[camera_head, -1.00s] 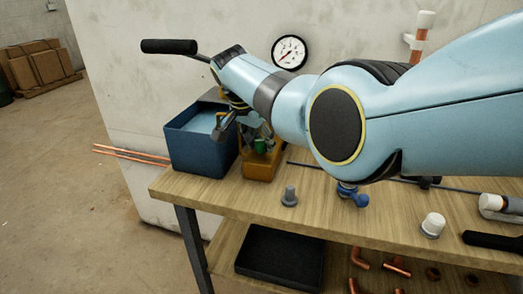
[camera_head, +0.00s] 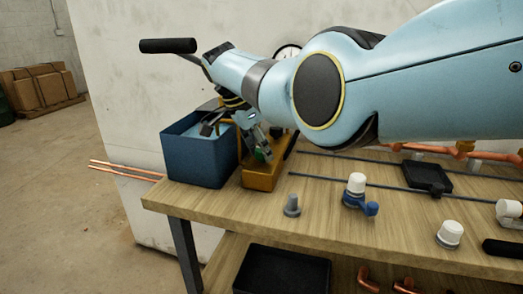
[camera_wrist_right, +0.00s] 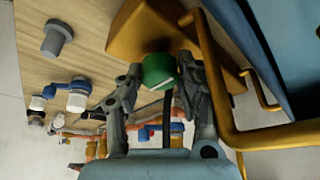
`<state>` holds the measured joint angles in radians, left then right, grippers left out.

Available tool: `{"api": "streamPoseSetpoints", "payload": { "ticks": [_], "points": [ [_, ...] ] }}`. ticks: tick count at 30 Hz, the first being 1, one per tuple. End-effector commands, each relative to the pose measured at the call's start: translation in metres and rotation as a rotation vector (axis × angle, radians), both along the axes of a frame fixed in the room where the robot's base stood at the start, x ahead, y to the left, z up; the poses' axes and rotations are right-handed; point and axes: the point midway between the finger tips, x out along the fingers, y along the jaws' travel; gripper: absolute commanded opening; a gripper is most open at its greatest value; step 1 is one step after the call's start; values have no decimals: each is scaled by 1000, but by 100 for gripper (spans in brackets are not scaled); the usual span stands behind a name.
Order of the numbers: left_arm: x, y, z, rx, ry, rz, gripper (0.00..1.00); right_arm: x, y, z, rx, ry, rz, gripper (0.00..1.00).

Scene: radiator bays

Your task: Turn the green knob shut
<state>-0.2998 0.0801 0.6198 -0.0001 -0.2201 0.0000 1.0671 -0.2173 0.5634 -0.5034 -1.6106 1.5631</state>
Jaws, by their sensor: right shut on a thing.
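The green knob (camera_head: 262,155) sits on an orange-yellow block (camera_head: 258,178) at the left end of the bench, partly hidden by my gripper. My right gripper (camera_head: 263,148) reaches it from above, at the end of the pale blue arm coming from the right. In the right wrist view the green knob (camera_wrist_right: 159,71) lies between the tips of my right gripper (camera_wrist_right: 160,76). The fingers are shut on it, one on each side. The orange-yellow block (camera_wrist_right: 140,28) shows behind it. My left gripper is not in view.
A blue bin (camera_head: 188,160) stands close to the left of the block. A grey peg (camera_head: 291,207), a blue-and-white valve (camera_head: 357,190), a white cap (camera_head: 449,234) and a dark tray (camera_head: 428,176) are on the bench. The front left of the bench top is clear.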

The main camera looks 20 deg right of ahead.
Motion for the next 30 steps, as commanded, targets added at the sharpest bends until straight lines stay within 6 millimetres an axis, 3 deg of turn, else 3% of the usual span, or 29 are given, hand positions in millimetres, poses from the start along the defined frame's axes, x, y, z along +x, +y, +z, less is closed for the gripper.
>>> {"api": "streamPoseSetpoints", "payload": {
  "ticks": [5,6,11,21,30],
  "points": [
    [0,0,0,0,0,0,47,0,0,1,1,-2,0,4],
    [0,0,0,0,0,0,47,0,0,1,1,-2,0,37],
    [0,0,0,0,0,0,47,0,0,0,1,-2,1,58],
    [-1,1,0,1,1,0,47,1,0,5,0,-3,1,58],
    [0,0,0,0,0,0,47,1,1,61,2,-5,0,58]
  ]
}}
